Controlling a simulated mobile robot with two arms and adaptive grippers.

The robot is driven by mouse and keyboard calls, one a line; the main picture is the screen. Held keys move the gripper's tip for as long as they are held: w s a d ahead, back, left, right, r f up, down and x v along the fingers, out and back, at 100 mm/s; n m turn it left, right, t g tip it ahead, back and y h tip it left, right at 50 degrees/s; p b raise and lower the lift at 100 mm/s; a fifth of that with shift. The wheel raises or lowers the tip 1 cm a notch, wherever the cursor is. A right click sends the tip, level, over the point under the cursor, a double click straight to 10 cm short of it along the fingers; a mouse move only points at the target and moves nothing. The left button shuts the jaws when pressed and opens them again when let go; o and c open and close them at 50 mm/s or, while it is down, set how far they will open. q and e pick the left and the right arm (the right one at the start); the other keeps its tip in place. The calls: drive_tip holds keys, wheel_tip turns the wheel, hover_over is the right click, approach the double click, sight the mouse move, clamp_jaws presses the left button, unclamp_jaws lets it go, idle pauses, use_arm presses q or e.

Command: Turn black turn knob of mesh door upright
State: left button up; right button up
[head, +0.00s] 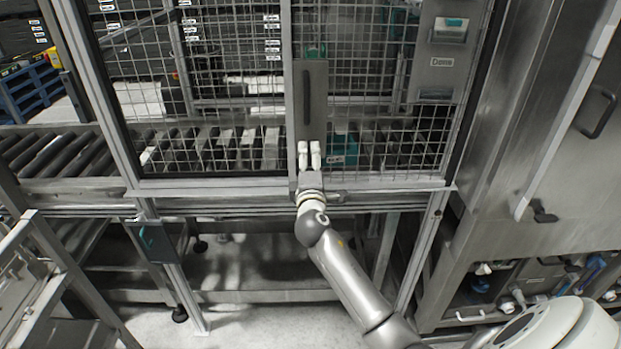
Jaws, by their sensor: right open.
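The mesh door (215,180) stands in front of me, with wire mesh panels in a metal frame. A grey upright plate (318,75) sits at its middle, with a long dark vertical bar (306,97) on it. I cannot make out a separate black turn knob there; my right gripper covers the lower end of the plate. My right gripper (309,150) points up at that lower end, its two light fingers a little apart and nothing visible between them. I cannot tell whether they touch the plate. My left gripper is out of view.
A roller conveyor (60,152) runs behind the mesh and out to the left. A large steel cabinet (530,130) with a dark latch (543,212) stands close on the right. A metal railing (40,270) is at the lower left. Bare floor (250,325) shows below.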

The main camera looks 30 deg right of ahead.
drive_tip(key=v, duration=0.6)
drive_tip(key=shift+s, duration=0.3)
drive_tip(key=shift+a, duration=0.1)
